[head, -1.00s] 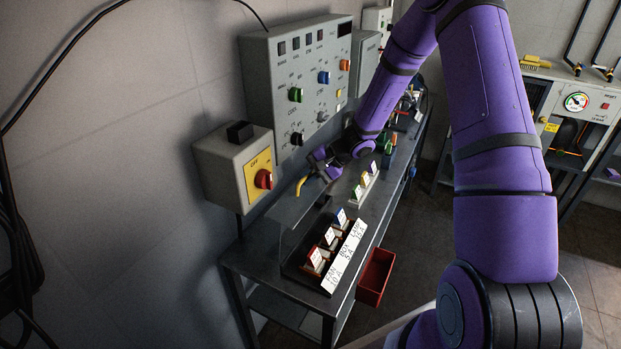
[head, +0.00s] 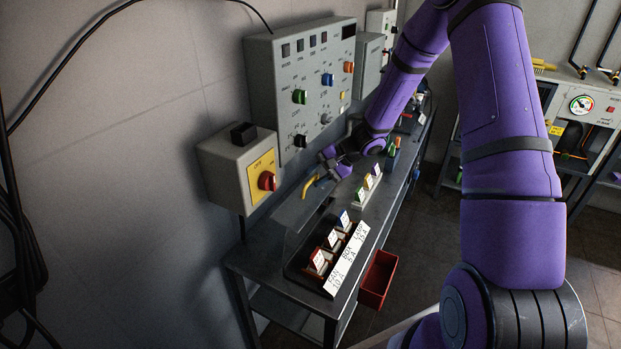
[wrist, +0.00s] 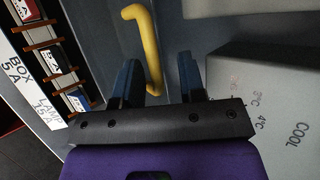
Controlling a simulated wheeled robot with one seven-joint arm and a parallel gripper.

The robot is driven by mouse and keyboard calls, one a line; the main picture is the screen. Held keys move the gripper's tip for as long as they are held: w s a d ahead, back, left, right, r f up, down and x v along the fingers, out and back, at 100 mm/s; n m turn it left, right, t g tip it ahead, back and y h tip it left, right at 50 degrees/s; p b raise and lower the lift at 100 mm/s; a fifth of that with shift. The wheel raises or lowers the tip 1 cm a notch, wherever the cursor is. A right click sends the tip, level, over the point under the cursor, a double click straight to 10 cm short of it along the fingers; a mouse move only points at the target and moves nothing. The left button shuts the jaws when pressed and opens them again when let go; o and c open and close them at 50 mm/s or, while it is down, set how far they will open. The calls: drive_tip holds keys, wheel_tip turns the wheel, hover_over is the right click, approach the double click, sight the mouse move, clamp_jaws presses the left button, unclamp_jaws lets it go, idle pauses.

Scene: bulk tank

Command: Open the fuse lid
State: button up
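The grey fuse lid (head: 289,212) sits beside the row of fuses, below the red rotary switch. Its curved yellow handle (head: 310,186) sticks up from it. My gripper (head: 329,158) is just behind and right of the handle in the head view. In the wrist view my gripper (wrist: 158,78) shows two blue fingers standing apart. The yellow handle (wrist: 146,42) reaches down to between them, closer to the left finger. I cannot tell whether they touch. Fuses (head: 332,238) in the holder are uncovered, beside a label strip (head: 346,262).
A switch box with a red knob (head: 267,181) and a control panel (head: 318,80) are on the wall behind the bench. A small rack of coloured pieces (head: 368,185) stands right of the handle. A red bin (head: 377,280) hangs at the bench's front edge.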

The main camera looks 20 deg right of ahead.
drive_tip(key=v, duration=0.8)
drive_tip(key=shift+d+r, duration=0.25)
drive_tip(key=shift+r, duration=0.05)
drive_tip(key=shift+s, duration=0.15)
drive_tip(key=s+a+r+n+g+h, duration=0.1)
drive_tip(key=s+a+r+n+h, duration=0.2)
drive_tip(key=s+r, duration=0.5)
drive_tip(key=s+a+r+n+g+h, duration=0.1)
drive_tip(key=s+a+r+n, duration=0.3)
drive_tip(key=r, duration=0.5)
drive_tip(key=s+r+t+h, duration=0.1)
drive_tip(key=s+r, duration=0.3)
drive_tip(key=s, duration=0.6)
drive_tip(key=s+r+n+t+h, duration=0.1)
drive_tip(key=s+r+h, duration=0.3)
drive_tip(key=s, duration=0.5)
drive_tip(key=shift+s+d+r+n+t, duration=0.3)
drive_tip(key=shift+s+r+t, duration=0.15)
drive_tip(key=shift+t, duration=0.25)
drive_tip(key=shift+w, duration=0.15)
